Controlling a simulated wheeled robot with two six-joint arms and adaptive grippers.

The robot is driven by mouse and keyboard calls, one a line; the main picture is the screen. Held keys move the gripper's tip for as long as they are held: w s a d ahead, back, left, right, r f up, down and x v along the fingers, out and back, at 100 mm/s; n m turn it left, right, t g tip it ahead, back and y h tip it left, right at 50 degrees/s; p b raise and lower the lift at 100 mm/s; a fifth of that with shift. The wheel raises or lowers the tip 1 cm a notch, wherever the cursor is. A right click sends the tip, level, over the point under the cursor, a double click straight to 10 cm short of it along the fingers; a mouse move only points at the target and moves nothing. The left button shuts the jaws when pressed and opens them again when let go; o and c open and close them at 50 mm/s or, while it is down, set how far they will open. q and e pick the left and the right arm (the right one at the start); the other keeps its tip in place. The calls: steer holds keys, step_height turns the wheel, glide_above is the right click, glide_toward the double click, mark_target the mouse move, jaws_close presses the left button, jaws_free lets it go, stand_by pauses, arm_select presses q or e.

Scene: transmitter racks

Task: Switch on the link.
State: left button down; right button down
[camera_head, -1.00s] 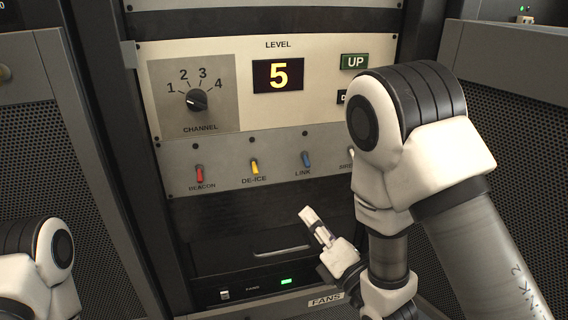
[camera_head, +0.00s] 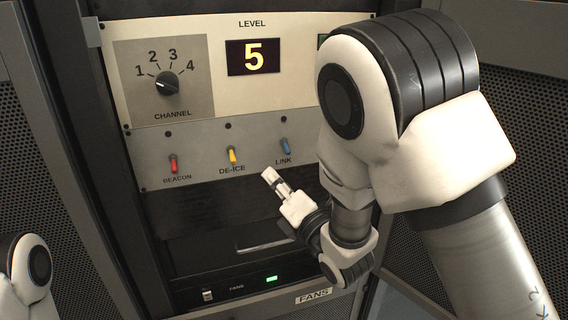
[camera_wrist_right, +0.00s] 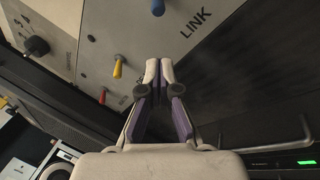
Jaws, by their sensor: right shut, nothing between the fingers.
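The LINK switch is a small toggle with a blue lever (camera_head: 286,147) on the grey switch strip, with its label below it. I cannot tell for sure which way its lever is thrown. The blue lever also shows at the top edge of the right wrist view (camera_wrist_right: 158,8), partly cut off. My right gripper (camera_head: 268,174) is shut and empty. Its fingertips are just below and left of the blue lever, apart from it in the picture. In the right wrist view the fingertips (camera_wrist_right: 158,70) meet. My left gripper is out of view.
The yellow DE-ICE lever (camera_head: 232,155) and red BEACON lever (camera_head: 173,163) stand left of LINK. Above are the CHANNEL knob (camera_head: 167,84) and a level display (camera_head: 253,57) reading 5. A drawer handle (camera_head: 262,246) lies below. My right arm hides the panel's right part.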

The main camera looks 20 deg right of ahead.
mark_target(286, 148)
steer(key=shift+r+p+x, duration=0.25)
steer(key=shift+p+x, duration=0.1)
steer(key=shift+x, duration=0.75)
steer(key=d, duration=0.1)
steer(key=d+r+p, duration=0.1)
steer(key=d, duration=0.1)
steer(key=shift+s+r, duration=0.1)
steer(key=shift+r, duration=0.2)
steer(key=shift+s+d, duration=0.15)
steer(key=shift+d, duration=0.15)
steer(key=shift+a, duration=0.1)
steer(key=shift+a, duration=0.1)
